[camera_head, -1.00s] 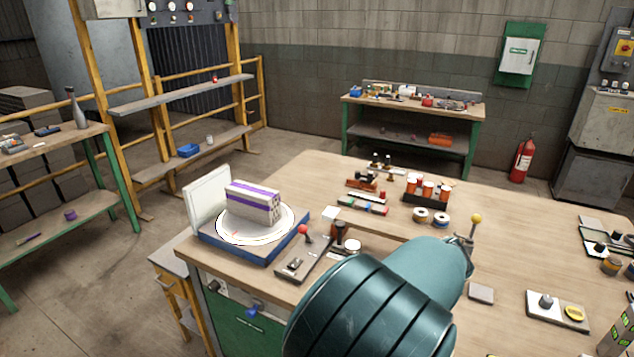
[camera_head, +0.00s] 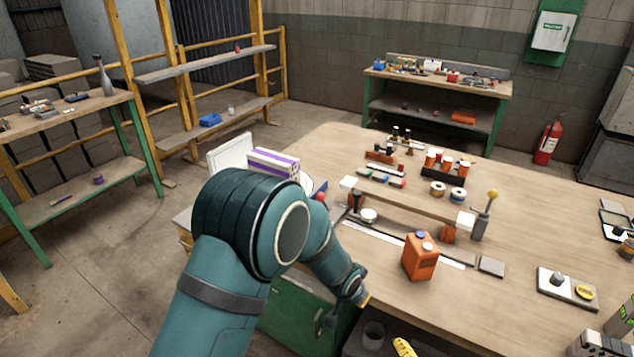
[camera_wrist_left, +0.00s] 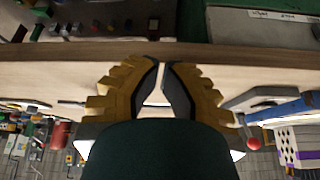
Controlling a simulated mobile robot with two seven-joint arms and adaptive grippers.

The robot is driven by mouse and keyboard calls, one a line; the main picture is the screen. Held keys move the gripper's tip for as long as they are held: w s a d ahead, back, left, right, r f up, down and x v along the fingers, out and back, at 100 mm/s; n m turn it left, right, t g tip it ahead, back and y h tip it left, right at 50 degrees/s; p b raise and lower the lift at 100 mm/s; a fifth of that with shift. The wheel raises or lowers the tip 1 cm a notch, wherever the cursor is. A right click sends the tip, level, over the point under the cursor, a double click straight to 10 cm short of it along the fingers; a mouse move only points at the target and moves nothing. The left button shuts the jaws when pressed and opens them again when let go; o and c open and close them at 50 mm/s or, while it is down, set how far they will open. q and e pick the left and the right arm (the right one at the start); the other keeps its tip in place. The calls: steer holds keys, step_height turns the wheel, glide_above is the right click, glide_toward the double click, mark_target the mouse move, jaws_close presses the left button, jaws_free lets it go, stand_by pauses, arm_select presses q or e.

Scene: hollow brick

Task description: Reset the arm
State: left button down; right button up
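My left arm, teal, crosses the lower left of the head view and covers the near left corner of the workbench (camera_head: 520,205). Its gripper (camera_head: 362,298) hangs at the bench's front edge, small and partly hidden. In the left wrist view the stepped yellow-brown fingers (camera_wrist_left: 161,66) have their dark tips almost together, with nothing seen between them. The hollow brick (camera_head: 272,161), pale with purple bands, sits behind my arm, apart from the gripper. It also shows at the wrist view's right edge (camera_wrist_left: 291,147). A yellow stepped piece at the head view's bottom edge may be my right gripper (camera_head: 405,347).
An orange canister (camera_head: 420,256) stands on the bench right of my arm. A green cabinet (camera_head: 300,318) is below.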

arm_select(q)
steer(key=s+a+f+n+g, duration=0.1)
steer(key=s+a+f+n, duration=0.2)
steer(key=s+a, duration=0.7)
steer(key=s+a+f+n+g, duration=0.1)
steer(key=s+a+f+n, duration=0.3)
steer(key=s+a, duration=0.5)
steer(key=s+n, duration=0.2)
steer(key=shift+a+f+n+g+h, duration=0.3)
steer(key=shift+a+n+g, duration=0.05)
steer(key=shift+n+g, duration=0.05)
arm_select(e)
steer(key=s+a+f+n+g+h, duration=0.3)
steer(key=s+a+n+g, duration=0.1)
steer(key=n, duration=1.5)
steer(key=shift+a+g+h, duration=0.3)
steer(key=shift+a+g, duration=0.5)
steer(key=shift+a, duration=0.05)
